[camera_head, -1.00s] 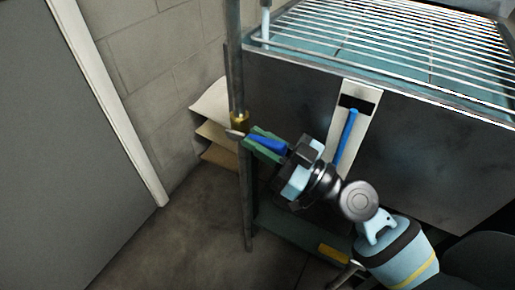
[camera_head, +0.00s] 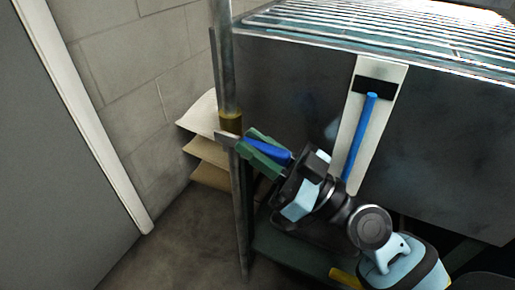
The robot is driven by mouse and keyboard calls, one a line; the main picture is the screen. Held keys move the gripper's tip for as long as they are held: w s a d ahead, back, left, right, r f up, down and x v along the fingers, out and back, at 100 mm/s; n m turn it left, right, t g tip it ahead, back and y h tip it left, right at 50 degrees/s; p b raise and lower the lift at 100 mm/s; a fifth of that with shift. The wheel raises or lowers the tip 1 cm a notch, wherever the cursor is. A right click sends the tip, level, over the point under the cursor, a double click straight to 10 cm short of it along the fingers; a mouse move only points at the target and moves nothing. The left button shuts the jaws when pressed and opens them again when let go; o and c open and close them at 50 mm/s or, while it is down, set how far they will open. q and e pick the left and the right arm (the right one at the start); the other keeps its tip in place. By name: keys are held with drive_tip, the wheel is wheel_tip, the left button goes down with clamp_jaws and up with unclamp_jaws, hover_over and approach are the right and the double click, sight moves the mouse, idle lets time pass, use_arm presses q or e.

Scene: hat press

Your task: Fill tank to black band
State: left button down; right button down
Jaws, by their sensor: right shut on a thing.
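A dark metal tank (camera_head: 300,75) fills the right half of the head view. On its front is a tilted pale gauge strip (camera_head: 385,121) with a black band (camera_head: 359,84) near its top. A vertical pipe (camera_head: 223,60) at the tank's left corner carries a brass fitting (camera_head: 230,122). A valve lever with a metal end (camera_head: 228,139) and a blue handle (camera_head: 268,149) sits just below it. My right gripper (camera_head: 265,150) is shut around the blue handle. My left gripper is out of view.
A wire rack (camera_head: 340,25) lies across the tank's top. Pale stacked sheets or shelves (camera_head: 205,150) stand behind the pipe by the block wall (camera_head: 120,70). A grey door (camera_head: 60,150) is at the left. Bare floor (camera_head: 180,250) shows at lower left.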

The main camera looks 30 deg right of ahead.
drive_tip(key=c, duration=1.3)
unclamp_jaws()
drive_tip(key=shift+s+f, duration=0.1)
drive_tip(key=shift+b+v, duration=2.95)
drive_tip(key=shift+v, duration=0.9)
